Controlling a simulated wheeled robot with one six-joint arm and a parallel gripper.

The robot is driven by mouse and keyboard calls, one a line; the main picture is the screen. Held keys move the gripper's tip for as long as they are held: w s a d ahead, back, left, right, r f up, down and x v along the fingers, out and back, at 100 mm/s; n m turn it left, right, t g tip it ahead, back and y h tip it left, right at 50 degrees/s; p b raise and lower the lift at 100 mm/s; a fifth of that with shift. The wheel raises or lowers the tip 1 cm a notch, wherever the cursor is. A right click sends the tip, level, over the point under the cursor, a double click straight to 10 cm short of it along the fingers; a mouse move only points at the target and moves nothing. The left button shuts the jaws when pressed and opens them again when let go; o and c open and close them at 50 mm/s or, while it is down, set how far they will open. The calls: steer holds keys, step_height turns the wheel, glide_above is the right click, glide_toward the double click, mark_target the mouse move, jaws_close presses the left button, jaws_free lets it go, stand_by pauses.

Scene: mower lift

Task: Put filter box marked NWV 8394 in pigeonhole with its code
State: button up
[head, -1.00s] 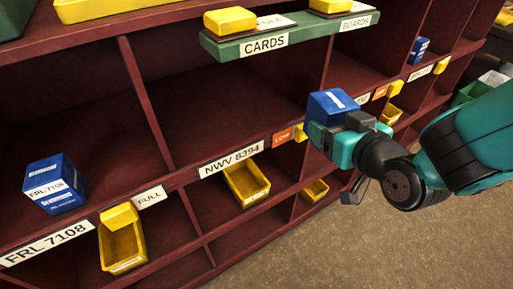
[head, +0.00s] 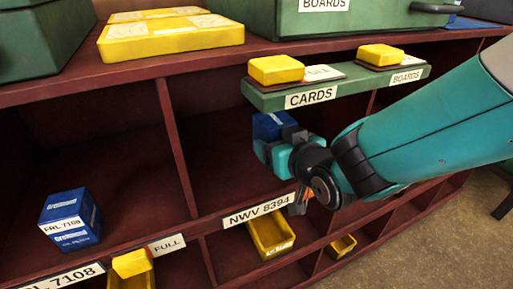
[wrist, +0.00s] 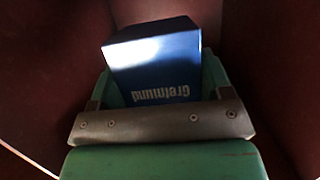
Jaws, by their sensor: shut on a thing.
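My gripper (head: 272,150) is shut on a blue filter box (head: 272,125). The box is at the opening of the pigeonhole (head: 225,150) above the label NWV 8394 (head: 257,211), below the green CARDS shelf. In the wrist view the blue box (wrist: 155,65) sits between the jaws, with the word Gretmund upside down on its face. Dark red walls surround it there. The box's code is not visible. I cannot tell how far inside the pigeonhole the box is.
Another blue box (head: 71,220) marked FRL 7109 stands in the pigeonhole to the left. The green shelf (head: 345,88) with yellow blocks overhangs the pigeonhole's top. A yellow bin (head: 270,235) sits below the NWV 8394 label. A divider (head: 176,145) bounds the pigeonhole on the left.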

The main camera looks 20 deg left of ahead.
steer(key=x, duration=0.3)
steer(key=shift+w+r, duration=0.15)
steer(key=shift+r, duration=0.05)
steer(key=shift+w+d+f+b, duration=0.15)
steer(key=shift+d+f+b, duration=0.2)
steer(key=shift+f+b, duration=0.25)
steer(key=shift+s+a+f, duration=0.25)
steer(key=shift+a+f, duration=0.1)
steer(key=shift+f, duration=0.1)
step_height(320, 180, down, 4)
steer(key=b, duration=0.2)
steer(key=shift+s+a+f+b, duration=0.1)
steer(key=shift+b, duration=0.2)
steer(key=shift+a+f, duration=0.15)
steer(key=shift+a, duration=0.05)
steer(key=shift+d, duration=0.15)
steer(key=shift+f, duration=0.15)
steer(key=o, duration=1.2)
